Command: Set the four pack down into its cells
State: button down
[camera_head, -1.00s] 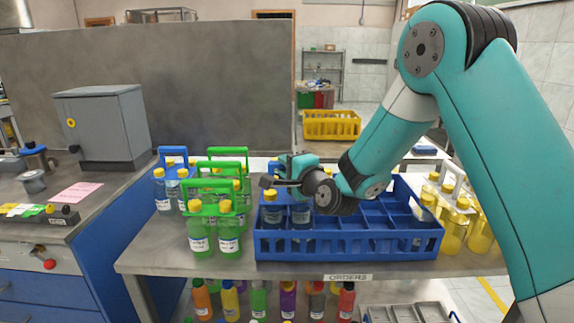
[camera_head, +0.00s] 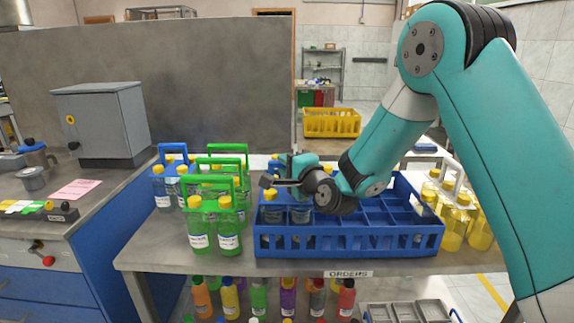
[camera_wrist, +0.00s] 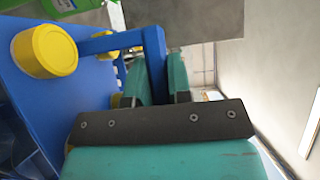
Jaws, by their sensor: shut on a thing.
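The blue crate (camera_head: 350,241) with cells stands on the bench. A four pack with a blue carrier and yellow-capped bottles (camera_head: 272,210) is at the crate's left end, its bottles lowered into the cells; whether they touch the floor is hidden. My gripper (camera_head: 283,182) is over that end, shut on the carrier's handle. In the wrist view the blue carrier (camera_wrist: 97,46) shows with a yellow cap (camera_wrist: 45,51), and the handle runs to my gripper (camera_wrist: 160,85). The rear bottles are mostly hidden by my arm.
Green four packs (camera_head: 214,222) stand close left of the crate, with a blue four pack (camera_head: 165,185) behind them. Yellow bottles in a white carrier (camera_head: 457,215) stand at the right. Cells in the crate's middle and right look empty. A yellow crate (camera_head: 332,123) is farther back.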

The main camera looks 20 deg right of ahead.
jog(key=c, duration=1)
grip_release()
jog(key=shift+o, duration=0.2)
jog(key=shift+s+f, duration=0.1)
jog(key=shift+f, duration=0.15)
jog(key=b+v, duration=1.6)
jog(key=v, duration=0.1)
jog(key=shift+b, duration=0.35)
jog(key=shift+s+r, duration=0.15)
